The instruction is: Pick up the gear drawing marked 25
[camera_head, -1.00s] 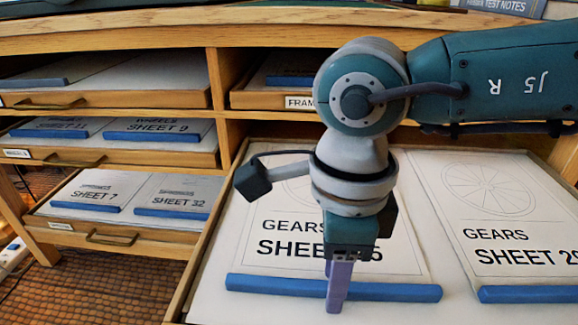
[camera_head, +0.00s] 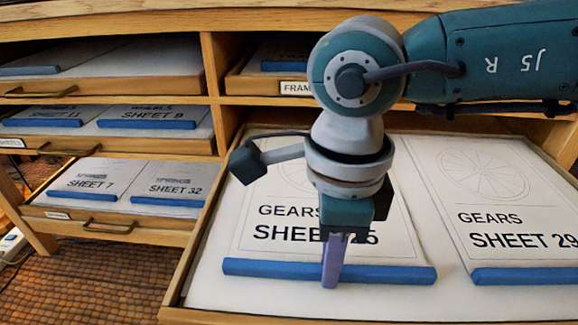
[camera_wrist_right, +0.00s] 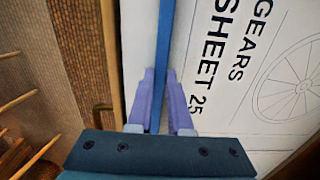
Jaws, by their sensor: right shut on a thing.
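The gear drawing marked 25 (camera_head: 275,222) lies in the open drawer at the front, with a blue bar (camera_head: 390,274) along its near edge. My right gripper (camera_head: 331,280) points down over this bar and hides part of the "SHEET 25" text. In the right wrist view, the fingers (camera_wrist_right: 160,72) lie on either side of the blue bar (camera_wrist_right: 164,35), shut on it. The drawing (camera_wrist_right: 250,80) also shows there, with its wheel picture and "SHEET 25". The sheet appears to rest flat in the drawer. My left gripper is out of view.
Another gear drawing, Sheet 29 (camera_head: 500,215), lies just to the right in the same drawer. The drawer's wooden rim (camera_head: 195,262) stands at the left. A shelf with a drawer labelled FRAM (camera_head: 294,88) is behind.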

